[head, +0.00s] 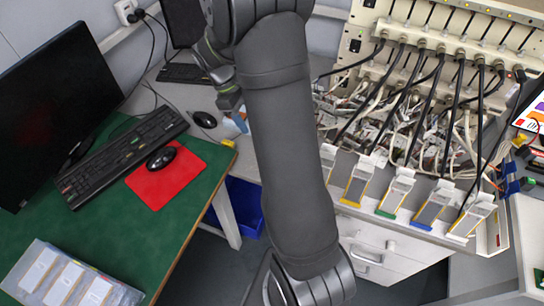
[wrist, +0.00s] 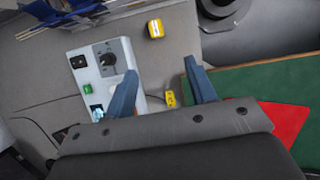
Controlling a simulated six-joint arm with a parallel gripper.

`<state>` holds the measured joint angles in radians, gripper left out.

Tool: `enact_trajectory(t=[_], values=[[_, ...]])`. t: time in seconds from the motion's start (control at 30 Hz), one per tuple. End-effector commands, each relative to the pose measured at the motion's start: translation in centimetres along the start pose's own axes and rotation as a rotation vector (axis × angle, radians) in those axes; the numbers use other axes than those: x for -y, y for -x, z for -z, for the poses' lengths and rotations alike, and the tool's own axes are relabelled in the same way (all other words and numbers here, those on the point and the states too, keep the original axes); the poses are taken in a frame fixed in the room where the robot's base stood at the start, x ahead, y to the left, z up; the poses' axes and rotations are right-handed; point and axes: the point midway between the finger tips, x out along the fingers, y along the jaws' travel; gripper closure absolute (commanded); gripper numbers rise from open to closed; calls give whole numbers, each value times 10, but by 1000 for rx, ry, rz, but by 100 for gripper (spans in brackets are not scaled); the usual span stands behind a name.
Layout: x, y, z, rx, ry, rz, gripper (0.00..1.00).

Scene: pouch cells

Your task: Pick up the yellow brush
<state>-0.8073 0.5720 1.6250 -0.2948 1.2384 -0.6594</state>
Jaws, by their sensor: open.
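I cannot make out a clear brush shape. In the wrist view a small yellow block-like thing (wrist: 155,29) lies on the grey table beyond my fingertips. A second small yellow thing (wrist: 171,98) lies between my fingers, near the green mat's edge. A small yellow thing also shows in the head view (head: 229,143), right of the red pad. I cannot tell which is the brush. My gripper (wrist: 160,65) is open, its two blue-grey fingers apart with nothing held between them. In the head view my arm hides most of the gripper and the table behind it.
A pale control box (wrist: 103,75) with a black knob stands beside the left finger. The green mat (wrist: 255,83) and red pad (head: 167,175) lie nearby, with a keyboard (head: 122,156) and mouse (head: 161,158). A cabled rack (head: 450,50) stands at right.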

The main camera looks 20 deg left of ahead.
Motion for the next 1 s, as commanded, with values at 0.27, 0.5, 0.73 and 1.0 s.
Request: enact_trajectory(t=[0.27,0.5,0.73,1.0], values=[[0,-51,-1,5,8,4,49],[0,-100,-1,4,6,3,49],[0,-120,-1,2,6,1,49],[-7,-153,-10,3,4,3,49]])
